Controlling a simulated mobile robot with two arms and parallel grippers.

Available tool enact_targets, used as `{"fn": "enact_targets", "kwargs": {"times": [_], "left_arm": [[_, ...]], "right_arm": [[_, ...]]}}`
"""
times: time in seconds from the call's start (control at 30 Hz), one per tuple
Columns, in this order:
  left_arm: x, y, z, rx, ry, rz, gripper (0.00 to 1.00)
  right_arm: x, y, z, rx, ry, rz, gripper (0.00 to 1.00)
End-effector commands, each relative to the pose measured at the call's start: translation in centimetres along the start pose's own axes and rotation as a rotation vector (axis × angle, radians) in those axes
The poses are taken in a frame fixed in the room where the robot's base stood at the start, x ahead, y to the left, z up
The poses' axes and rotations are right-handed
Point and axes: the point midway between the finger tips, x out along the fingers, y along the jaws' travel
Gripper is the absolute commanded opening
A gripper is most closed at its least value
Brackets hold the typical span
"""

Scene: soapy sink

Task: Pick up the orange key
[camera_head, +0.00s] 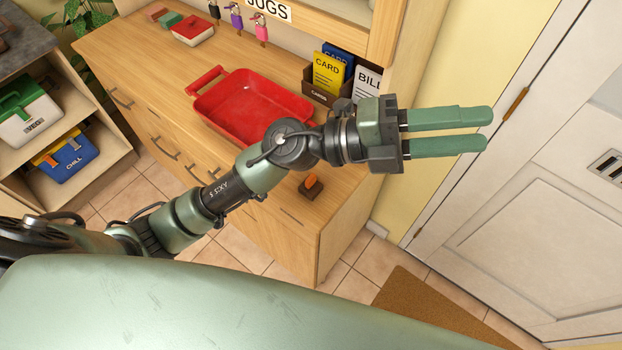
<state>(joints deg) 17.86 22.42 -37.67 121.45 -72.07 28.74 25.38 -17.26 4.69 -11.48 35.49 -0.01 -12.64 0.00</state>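A small orange piece (311,181) sits on a dark brown block near the front right of the wooden dresser top. It is too small to tell whether it is a key. Black (214,9), purple (236,18) and pink (261,27) keys hang at the back of the dresser. My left gripper (488,129) is to the right of the dresser, in front of the wall and door in the picture. Its two green fingers point right with a narrow gap between them and nothing held. My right gripper is not in view.
A red tray (205,79) stands mid-dresser, partly behind my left arm. A card holder (320,95) with yellow, blue and white cards stands at the right. A white door (540,230) is at the right.

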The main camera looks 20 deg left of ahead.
Motion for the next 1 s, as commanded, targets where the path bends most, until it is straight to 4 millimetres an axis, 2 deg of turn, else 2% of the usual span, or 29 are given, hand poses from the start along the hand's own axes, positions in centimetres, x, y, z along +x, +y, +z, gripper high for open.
{"fn": "enact_targets", "kwargs": {"times": [0.03, 0.07, 0.13, 0.17, 0.2, 0.27, 0.3, 0.37, 0.4, 0.43, 0.5, 0.6, 0.73, 1.0], "left_arm": [[0.2, 3.0, -1.7, 0.084, 0.135, 0.150, 0.36], [-0.2, 5.0, -2.5, 0.123, 0.209, 0.248, 0.36], [-2.5, 9.9, -3.3, 0.210, 0.359, 0.496, 0.36], [-4.0, 11.8, -3.2, 0.240, 0.411, 0.608, 0.36], [-6.3, 14.1, -2.5, 0.275, 0.468, 0.762, 0.36], [-10.2, 16.6, -0.7, 0.316, 0.526, 0.989, 0.36], [-13.0, 17.6, 0.7, 0.334, 0.550, 1.133, 0.36], [-16.8, 18.2, 2.9, 0.351, 0.562, 1.330, 0.36], [-19.1, 18.2, 4.3, 0.355, 0.560, 1.446, 0.36], [-20.6, 18.1, 5.2, 0.357, 0.555, 1.522, 0.36], [-23.4, 17.4, 6.9, 0.354, 0.538, 1.665, 0.36], [-25.9, 16.6, 8.3, 0.345, 0.517, 1.789, 0.36], [-27.1, 16.9, 8.8, 0.337, 0.507, 1.839, 0.36], [-28.0, 19.7, 8.8, 0.334, 0.511, 1.835, 0.36]], "right_arm": [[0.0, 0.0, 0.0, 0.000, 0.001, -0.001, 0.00], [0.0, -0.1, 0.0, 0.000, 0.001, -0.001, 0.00], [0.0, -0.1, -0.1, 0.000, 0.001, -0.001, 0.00], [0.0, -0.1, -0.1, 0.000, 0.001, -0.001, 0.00], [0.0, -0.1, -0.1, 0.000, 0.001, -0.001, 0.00], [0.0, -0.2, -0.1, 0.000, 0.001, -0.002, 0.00], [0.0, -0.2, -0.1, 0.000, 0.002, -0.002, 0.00], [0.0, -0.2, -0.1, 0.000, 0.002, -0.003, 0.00], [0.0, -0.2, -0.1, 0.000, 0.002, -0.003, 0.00], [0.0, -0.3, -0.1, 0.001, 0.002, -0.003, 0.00], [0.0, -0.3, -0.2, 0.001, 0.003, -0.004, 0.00], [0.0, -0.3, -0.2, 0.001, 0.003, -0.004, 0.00], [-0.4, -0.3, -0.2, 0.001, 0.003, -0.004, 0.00], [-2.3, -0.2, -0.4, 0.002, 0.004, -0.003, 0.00]]}}
